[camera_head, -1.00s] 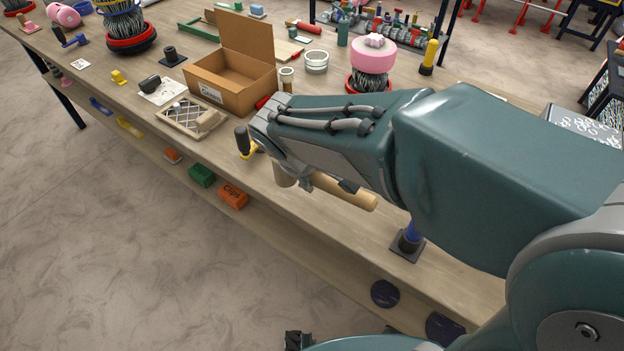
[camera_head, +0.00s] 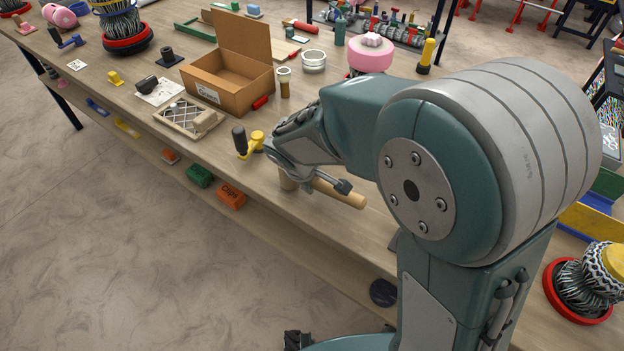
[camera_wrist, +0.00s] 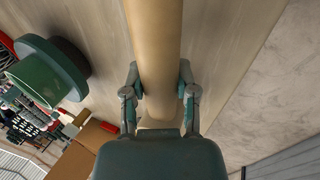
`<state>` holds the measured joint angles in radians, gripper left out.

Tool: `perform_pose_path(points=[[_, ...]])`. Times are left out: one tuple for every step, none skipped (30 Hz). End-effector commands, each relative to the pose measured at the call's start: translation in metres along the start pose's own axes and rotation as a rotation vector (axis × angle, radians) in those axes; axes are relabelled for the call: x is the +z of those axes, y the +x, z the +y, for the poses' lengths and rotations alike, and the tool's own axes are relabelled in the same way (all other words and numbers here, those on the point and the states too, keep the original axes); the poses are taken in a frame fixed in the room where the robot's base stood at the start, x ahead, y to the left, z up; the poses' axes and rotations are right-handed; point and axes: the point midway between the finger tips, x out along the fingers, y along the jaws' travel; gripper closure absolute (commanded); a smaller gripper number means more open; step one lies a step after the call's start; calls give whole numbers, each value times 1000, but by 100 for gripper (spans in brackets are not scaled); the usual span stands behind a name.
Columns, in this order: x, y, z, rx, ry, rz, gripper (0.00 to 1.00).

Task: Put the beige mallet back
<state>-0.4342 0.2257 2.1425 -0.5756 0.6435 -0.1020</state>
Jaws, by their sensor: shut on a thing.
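The beige mallet (camera_head: 342,194) is over the front part of the workbench, with its handle pointing right in the head view and its head (camera_head: 287,182) partly hidden by my gripper. My gripper (camera_head: 320,184) is shut on the mallet. In the wrist view my two fingers (camera_wrist: 160,98) press on both sides of the beige shaft (camera_wrist: 155,45), which runs up and out of the picture. I cannot tell whether the mallet touches the bench. No empty place for the mallet can be made out.
A yellow crank with a dark handle (camera_head: 240,143) stands just left of my gripper. A wooden frame tray (camera_head: 190,118) and an open cardboard box (camera_head: 225,95) lie beyond it. A green round object (camera_wrist: 45,75) shows at left in the wrist view. The bench's front edge is close.

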Motion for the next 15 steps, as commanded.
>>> perform_pose_path(points=[[0,0,0,1,0,1,100],[0,0,0,1,0,1,100],[0,1,-1,0,0,0,58],[0,1,0,0,0,0,44],[0,1,0,0,0,0,31],[0,1,0,0,0,0,28],[0,1,0,0,0,0,28],[0,1,0,0,0,0,28],[0,1,0,0,0,0,28],[0,1,0,0,0,0,28],[0,1,0,0,0,0,28],[0,1,0,0,0,0,28],[0,1,0,0,0,0,28],[0,1,0,0,0,0,28],[0,1,0,0,0,0,28]])
